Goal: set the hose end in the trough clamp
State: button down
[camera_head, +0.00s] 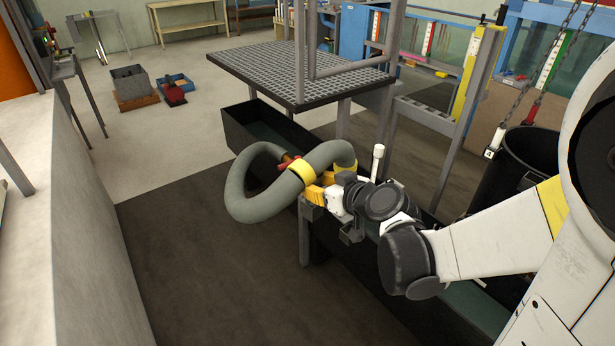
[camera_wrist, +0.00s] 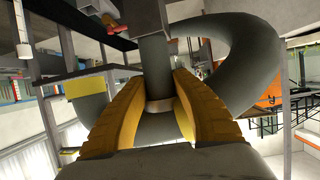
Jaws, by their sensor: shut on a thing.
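The thick grey-green hose (camera_head: 262,208) makes a loose loop over the dark trough's (camera_head: 240,122) near edge, with yellow bands (camera_head: 303,172) on it. My gripper (camera_head: 322,186) is shut on the hose; its yellow fingers also show in the wrist view (camera_wrist: 160,88), one on each side of a straight grey hose section (camera_wrist: 155,62). A red handle (camera_head: 288,161), probably the trough clamp's, shows behind the loop; it also shows in the wrist view (camera_wrist: 107,21), beside a grey block above the held section. The clamp's jaws are largely hidden. I cannot tell whether the hose end is inside them.
A grated platform (camera_head: 290,68) on grey legs stands over the trough. A black bin (camera_head: 525,160) hangs on chains at the right. Open floor (camera_head: 190,250) lies left of the trough, bounded by a pale wall (camera_head: 75,225). Grey and blue crates (camera_head: 130,82) stand farther back.

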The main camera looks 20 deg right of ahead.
jog(key=shift+w+d+f, duration=0.2)
jog(key=shift+w+f, duration=0.05)
jog(key=shift+w, duration=0.2)
jog(key=w+d+f+b, duration=0.3)
jog(key=w+d+f, duration=0.7)
jog(key=w, duration=0.1)
jog(key=w+d+f+m+h+b, duration=0.1)
jog(key=w+d+f+b, duration=0.15)
jog(key=d+f, duration=0.4)
jog(key=w+d+f+b, duration=0.1)
jog(key=w+d+f, duration=0.3)
jog(key=f, duration=0.5)
notch_tip(320, 180, down, 11)
jog(key=b, duration=0.2)
jog(key=shift+d+t, duration=0.3)
jog(key=shift+d, duration=0.15)
jog(key=shift+s+f, duration=0.1)
jog(key=shift+f, duration=0.4)
jog(key=c, duration=1)
grip_release()
